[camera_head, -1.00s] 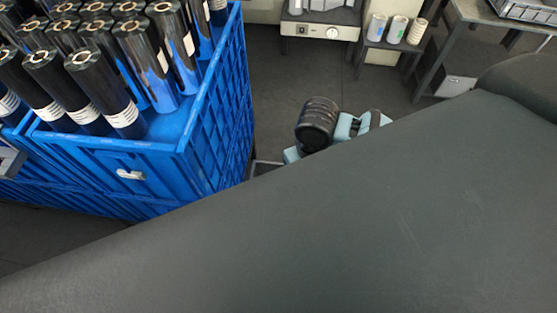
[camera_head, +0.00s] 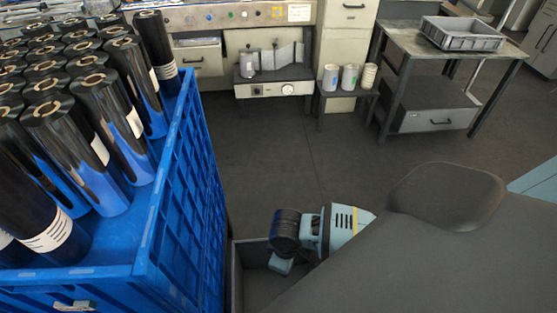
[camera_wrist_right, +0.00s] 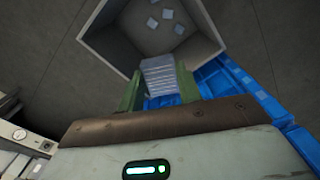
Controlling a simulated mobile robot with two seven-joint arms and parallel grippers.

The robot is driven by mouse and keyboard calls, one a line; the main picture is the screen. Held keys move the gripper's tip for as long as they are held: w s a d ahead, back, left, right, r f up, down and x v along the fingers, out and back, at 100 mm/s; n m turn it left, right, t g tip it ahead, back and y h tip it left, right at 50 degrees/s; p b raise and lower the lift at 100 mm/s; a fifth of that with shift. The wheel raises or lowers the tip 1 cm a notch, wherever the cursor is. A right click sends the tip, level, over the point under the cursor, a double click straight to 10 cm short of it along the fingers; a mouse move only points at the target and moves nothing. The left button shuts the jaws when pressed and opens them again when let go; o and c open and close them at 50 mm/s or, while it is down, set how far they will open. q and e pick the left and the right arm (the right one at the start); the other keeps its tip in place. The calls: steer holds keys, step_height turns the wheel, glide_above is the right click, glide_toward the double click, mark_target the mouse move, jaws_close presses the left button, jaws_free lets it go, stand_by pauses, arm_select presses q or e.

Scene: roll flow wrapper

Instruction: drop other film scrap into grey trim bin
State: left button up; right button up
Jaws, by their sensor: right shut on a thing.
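My right gripper (camera_wrist_right: 159,72) is shut on a pale, striped film scrap (camera_wrist_right: 160,80), held between its two green fingers. In the right wrist view the scrap's far end overlaps the near corner of the grey trim bin (camera_wrist_right: 205,28). I cannot tell how high it is above the rim. Several small pale scraps (camera_wrist_right: 167,14) lie on the bin's floor. In the head view part of the grey bin (camera_head: 238,275) shows beside the blue crate, under a teal and black part of my arm. The right fingers and scrap are hidden there. My left gripper is not in view.
A blue crate (camera_head: 182,200) full of dark film rolls (camera_head: 120,130) stands at the left, close to the bin. A bench with a grey tray (camera_head: 462,34) is at the back right. A low stand holds several small rolls (camera_head: 349,77). The middle floor is clear.

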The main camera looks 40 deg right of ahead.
steer(key=w+d+f+n+b, duration=0.1)
steer(key=w+f+n+b, duration=0.1)
steer(key=f+b, duration=0.3)
steer(key=w+d+f+n+b, duration=0.1)
steer(key=f+b, duration=0.4)
steer(key=f, duration=0.8)
steer(key=shift+w+d+f+n+b, duration=0.2)
steer(key=shift+w+d+n+b, duration=0.2)
steer(key=shift+d+n, duration=0.3)
steer(key=o, duration=1)
steer(key=shift+r, duration=0.1)
